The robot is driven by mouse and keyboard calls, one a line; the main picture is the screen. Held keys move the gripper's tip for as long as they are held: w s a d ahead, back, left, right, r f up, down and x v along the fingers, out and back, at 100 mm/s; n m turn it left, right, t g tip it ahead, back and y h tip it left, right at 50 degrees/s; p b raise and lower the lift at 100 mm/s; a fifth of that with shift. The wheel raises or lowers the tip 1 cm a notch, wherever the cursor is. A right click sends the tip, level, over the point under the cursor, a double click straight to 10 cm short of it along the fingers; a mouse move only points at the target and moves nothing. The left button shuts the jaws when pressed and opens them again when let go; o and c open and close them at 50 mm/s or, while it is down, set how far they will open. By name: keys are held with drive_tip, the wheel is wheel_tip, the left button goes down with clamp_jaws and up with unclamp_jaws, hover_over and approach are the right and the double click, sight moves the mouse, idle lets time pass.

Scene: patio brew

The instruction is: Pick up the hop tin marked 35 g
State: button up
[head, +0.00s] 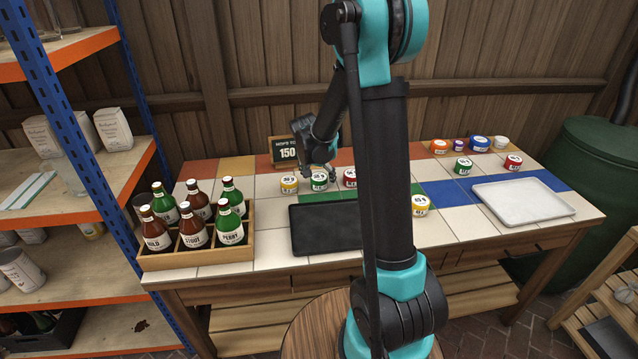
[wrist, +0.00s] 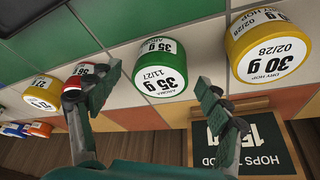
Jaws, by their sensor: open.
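The hop tin marked 35 g (wrist: 160,68) has a green band and a white lid in the wrist view. It stands upright on the tiled table. In the head view it is the green tin (head: 319,182) between a yellow one and a red one. My gripper (head: 323,167) is open, just above and behind this tin. In the wrist view my gripper's fingers (wrist: 161,76) appear on either side of the tin, apart from each other, with nothing held. Whether either finger touches the tin I cannot tell.
A yellow 30 g tin (wrist: 268,52) and a red tin (wrist: 86,69), partly hidden by a finger, flank it. A black tray (head: 322,240) lies in front, a bottle crate (head: 190,256) left, a white tray (head: 525,200) right.

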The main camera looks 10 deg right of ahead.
drive_tip(key=shift+x, duration=0.8)
drive_tip(key=c, duration=1.2)
drive_tip(key=shift+r, duration=0.1)
drive_tip(key=shift+c, duration=0.2)
